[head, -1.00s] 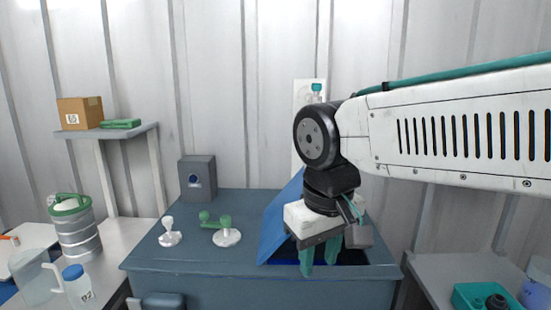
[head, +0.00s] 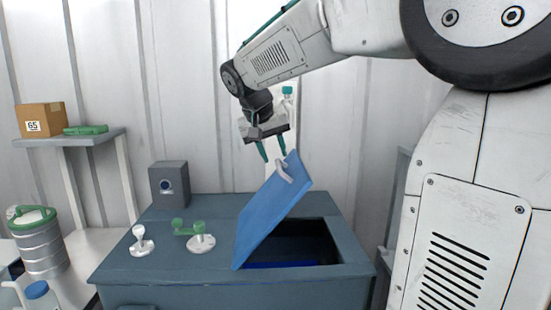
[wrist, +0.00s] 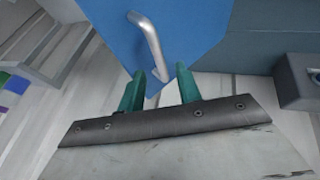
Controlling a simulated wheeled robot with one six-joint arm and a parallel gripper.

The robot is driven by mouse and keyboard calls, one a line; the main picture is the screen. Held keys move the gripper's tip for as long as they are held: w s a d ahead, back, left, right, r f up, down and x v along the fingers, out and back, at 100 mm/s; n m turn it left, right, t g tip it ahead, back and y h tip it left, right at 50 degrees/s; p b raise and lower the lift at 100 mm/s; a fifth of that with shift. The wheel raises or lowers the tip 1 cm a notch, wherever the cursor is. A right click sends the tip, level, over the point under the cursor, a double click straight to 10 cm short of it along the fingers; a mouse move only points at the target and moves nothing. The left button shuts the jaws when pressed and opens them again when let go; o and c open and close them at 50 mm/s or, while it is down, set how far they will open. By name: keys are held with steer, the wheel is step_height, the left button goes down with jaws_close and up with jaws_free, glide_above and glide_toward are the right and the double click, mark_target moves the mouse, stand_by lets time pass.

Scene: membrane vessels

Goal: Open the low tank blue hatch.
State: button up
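The blue hatch (head: 268,213) on the low tank (head: 200,285) stands tilted up, raised on its right side, with its lower left edge at the tank top. The dark opening (head: 300,242) shows to its right, with a blue strip inside. A pale handle (head: 284,171) is near the hatch's upper edge; it also shows in the wrist view (wrist: 150,42). My gripper (head: 273,156) is just above the hatch's top, its green fingers apart and empty. In the wrist view, the handle's end shows between the fingertips (wrist: 160,75); I cannot tell whether they touch.
A white fitting (head: 141,242) and a green-handled valve (head: 195,236) stand on the tank top, left of the hatch. A grey box (head: 169,185) stands at the back left. A shelf (head: 75,140) holds a cardboard box (head: 40,120). A corrugated wall is close behind.

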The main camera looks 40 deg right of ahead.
steer(key=shift+x, duration=1.25)
jaws_close()
